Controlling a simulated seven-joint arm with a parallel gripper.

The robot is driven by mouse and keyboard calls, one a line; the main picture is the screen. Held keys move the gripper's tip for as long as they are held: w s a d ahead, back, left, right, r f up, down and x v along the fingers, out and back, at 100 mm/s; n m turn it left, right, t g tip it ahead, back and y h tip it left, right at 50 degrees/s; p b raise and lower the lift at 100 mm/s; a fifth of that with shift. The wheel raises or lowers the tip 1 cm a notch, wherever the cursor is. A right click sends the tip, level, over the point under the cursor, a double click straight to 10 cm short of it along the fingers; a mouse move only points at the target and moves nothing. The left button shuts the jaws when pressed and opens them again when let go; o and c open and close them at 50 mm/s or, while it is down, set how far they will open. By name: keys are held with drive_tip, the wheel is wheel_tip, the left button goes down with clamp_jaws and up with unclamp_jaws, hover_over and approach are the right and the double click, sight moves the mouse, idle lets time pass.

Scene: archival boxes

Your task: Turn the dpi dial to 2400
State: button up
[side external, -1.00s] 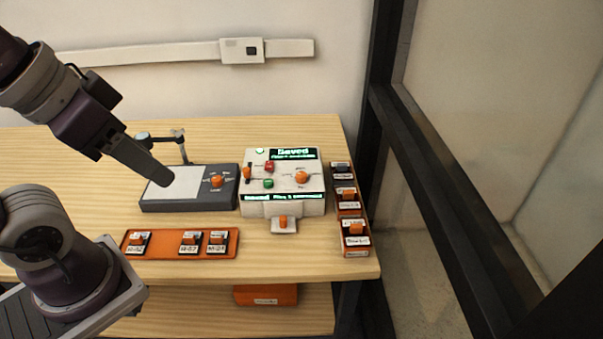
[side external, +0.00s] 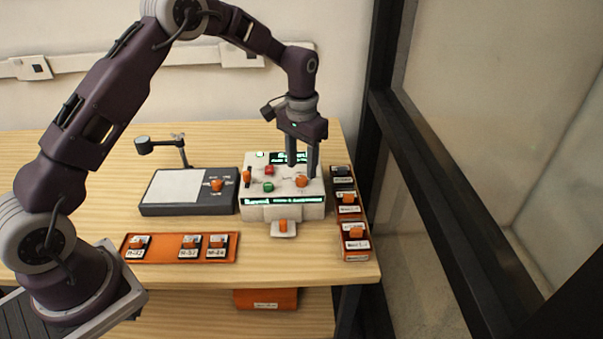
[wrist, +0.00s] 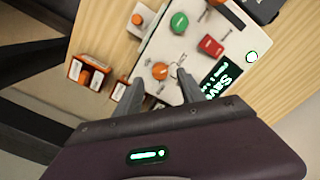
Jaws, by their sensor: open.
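An orange dial (side external: 217,185) with small marks around it sits on the dark grey flatbed device (side external: 150,209). A second orange dial (side external: 301,182) sits on top of the white box (side external: 257,211); it also shows in the wrist view (wrist: 160,71). I cannot read the marks at either dial, so I cannot tell which is the dpi dial or its setting. My gripper (side external: 302,171) points down over the white box's dial, its fingers open and empty. In the wrist view, the fingers (wrist: 160,78) appear on either side of this dial; contact cannot be told.
Orange trays with labelled blocks stand in front (side external: 170,255) and at right (side external: 357,256). A lamp-like stand (side external: 144,145) rises behind the flatbed.

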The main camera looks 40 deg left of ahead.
sight(302, 178)
wheel_tip(302, 178, down, 4)
drive_tip(key=shift+r, duration=0.25)
drive_tip(key=shift+c, duration=0.5)
clamp_jaws()
drive_tip(key=m, duration=0.5)
drive_tip(key=shift+m, duration=0.4)
drive_tip(key=m, duration=0.5)
drive_tip(key=shift+m, duration=0.4)
